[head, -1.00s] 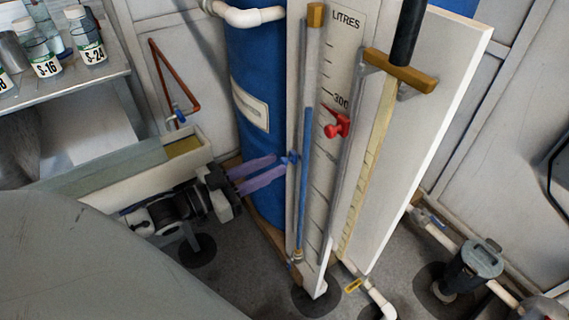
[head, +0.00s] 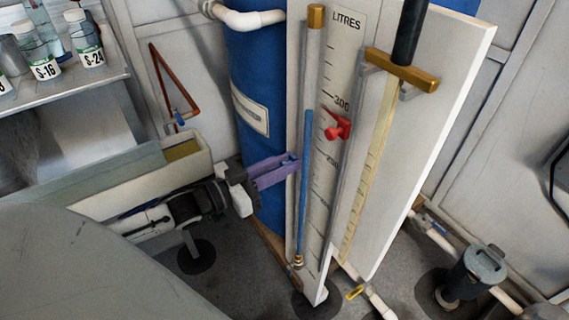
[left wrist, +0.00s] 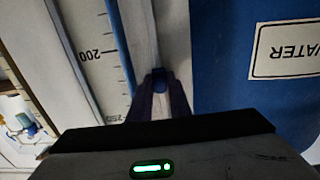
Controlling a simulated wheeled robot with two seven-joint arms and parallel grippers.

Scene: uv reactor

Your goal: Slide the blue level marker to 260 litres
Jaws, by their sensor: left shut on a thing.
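The tall white level board (head: 318,245) carries a litre scale and a sight tube with a blue column (head: 305,195). My left gripper (head: 295,162), with purple fingers, reaches the board's left edge from the left. It is shut on the blue level marker (left wrist: 159,82), seen between the fingertips in the left wrist view; the fingers hide most of it in the head view. In the left wrist view the scale (left wrist: 97,55) appears upside down, with 200 and 250 legible; the marker appears alongside the stretch between them. My right gripper is not in view.
A red marker (head: 338,126) sits on the board just below 300. A blue tank (head: 254,75) stands behind the board. A brass-handled dipstick (head: 402,70) stands right of the scale. A shelf with bottles (head: 88,50) is at upper left.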

